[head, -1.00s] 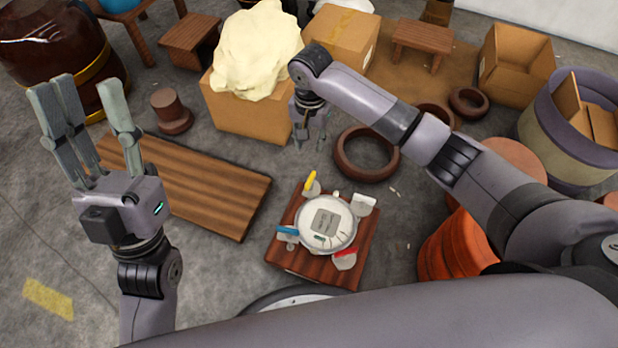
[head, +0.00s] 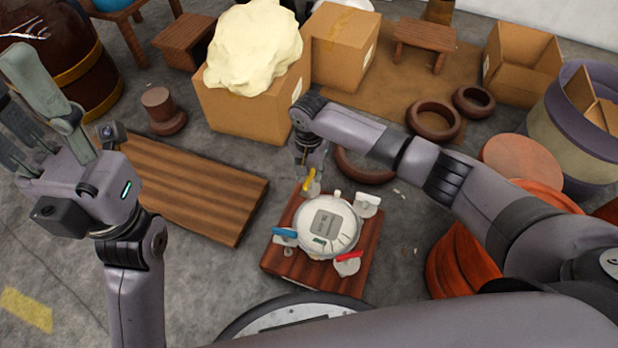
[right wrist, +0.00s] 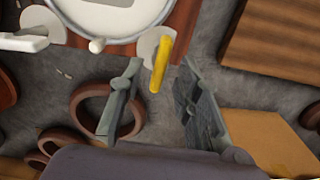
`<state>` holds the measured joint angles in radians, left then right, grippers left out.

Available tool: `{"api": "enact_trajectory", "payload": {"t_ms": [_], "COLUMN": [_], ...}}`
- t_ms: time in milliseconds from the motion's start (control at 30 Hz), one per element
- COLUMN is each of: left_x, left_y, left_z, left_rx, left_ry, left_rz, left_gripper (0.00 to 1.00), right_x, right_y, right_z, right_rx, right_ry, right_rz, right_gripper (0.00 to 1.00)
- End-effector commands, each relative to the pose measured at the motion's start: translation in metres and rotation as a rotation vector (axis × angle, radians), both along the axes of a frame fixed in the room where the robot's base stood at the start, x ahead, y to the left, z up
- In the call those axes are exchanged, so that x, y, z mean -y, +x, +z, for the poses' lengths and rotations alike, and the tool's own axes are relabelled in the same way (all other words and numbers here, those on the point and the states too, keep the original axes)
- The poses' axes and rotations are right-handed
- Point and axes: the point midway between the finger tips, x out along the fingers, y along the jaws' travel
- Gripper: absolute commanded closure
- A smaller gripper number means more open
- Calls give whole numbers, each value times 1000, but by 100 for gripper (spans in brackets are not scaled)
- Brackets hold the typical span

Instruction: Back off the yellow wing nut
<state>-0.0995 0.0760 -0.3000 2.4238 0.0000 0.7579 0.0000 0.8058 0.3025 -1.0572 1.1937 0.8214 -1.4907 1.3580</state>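The yellow wing nut (head: 308,181) stands at the back left edge of a round white drum head (head: 330,226) on a small wooden stand (head: 288,266). My right gripper (head: 312,172) is just above and behind it, partly covering it in the head view. In the right wrist view the yellow wing nut (right wrist: 162,62) shows between the tips of my open right gripper (right wrist: 158,72), with gaps on both sides. Blue (head: 285,233), red (head: 348,257) and white (head: 370,199) wing nuts sit around the rim. My left gripper (head: 45,105) is open and empty at the left.
A wooden board (head: 185,190) lies left of the stand. A cardboard box (head: 245,115) with a pale lump on it stands behind. A brown ring (head: 362,168) lies behind my right gripper, and an orange drum body (head: 460,262) stands to the right.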

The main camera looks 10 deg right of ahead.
Motion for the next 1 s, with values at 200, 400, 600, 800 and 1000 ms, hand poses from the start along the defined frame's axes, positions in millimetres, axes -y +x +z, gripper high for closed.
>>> {"api": "enact_trajectory", "payload": {"t_ms": [200,400,600,800,1000], "left_x": [1,1,1,1,1], "left_y": [0,0,0,0,0], "left_z": [3,4,4,4,4], "left_rx": [25,24,25,25,25], "left_ry": [2,3,3,3,3], "left_rz": [1,1,1,1,1], "left_gripper": [60,60,60,60,60], "right_x": [0,0,0,0,0], "right_y": [0,0,0,0,0], "right_z": [-13,-13,-12,-13,-13], "right_rx": [1,1,1,0,0], "right_ry": [1,1,1,0,0], "right_rz": [0,0,0,0,0], "right_gripper": [69,69,79,92,100]}}
